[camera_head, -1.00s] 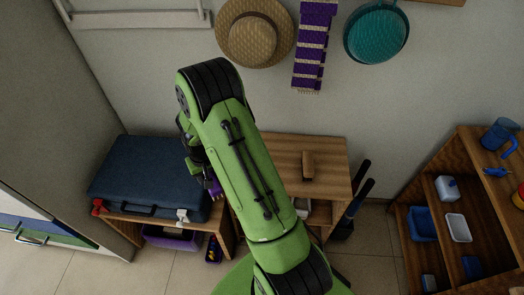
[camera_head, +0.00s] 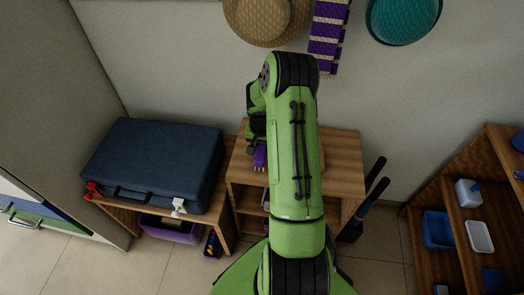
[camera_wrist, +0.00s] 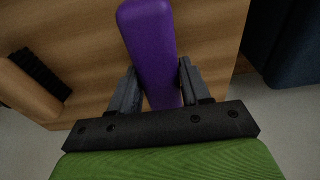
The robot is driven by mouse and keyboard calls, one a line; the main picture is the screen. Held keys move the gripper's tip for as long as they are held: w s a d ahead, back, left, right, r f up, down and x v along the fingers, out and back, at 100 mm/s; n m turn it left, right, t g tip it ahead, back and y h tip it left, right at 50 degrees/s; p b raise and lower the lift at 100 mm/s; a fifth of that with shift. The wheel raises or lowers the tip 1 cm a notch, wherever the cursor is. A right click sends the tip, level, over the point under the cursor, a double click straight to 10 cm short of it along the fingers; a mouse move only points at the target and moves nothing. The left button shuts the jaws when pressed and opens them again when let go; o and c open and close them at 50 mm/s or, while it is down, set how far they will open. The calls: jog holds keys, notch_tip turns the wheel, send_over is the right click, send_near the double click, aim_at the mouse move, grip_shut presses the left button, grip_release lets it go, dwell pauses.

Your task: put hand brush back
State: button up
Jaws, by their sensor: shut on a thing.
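My gripper (camera_wrist: 157,68) is shut on a purple hand brush (camera_wrist: 148,32), whose smooth purple body sticks out beyond the fingers in the wrist view. In the head view, the brush (camera_head: 260,155) shows as a small purple piece with pale bristle ends below my gripper (camera_head: 254,141). It is over the left part of the low wooden shelf unit's top (camera_head: 341,150). I cannot tell whether the brush touches that top. My arm hides the middle of the top.
A wooden brush with black bristles (camera_wrist: 35,90) lies on the wooden top. A blue suitcase (camera_head: 155,160) rests on the bench at left. Dark-handled tools (camera_head: 368,198) stand right of the unit. A shelf with blue and white containers (camera_head: 480,236) is at far right.

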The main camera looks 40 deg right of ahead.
jog(key=shift+f, duration=0.6)
jog(key=o, duration=1)
jog(key=shift+r, duration=0.1)
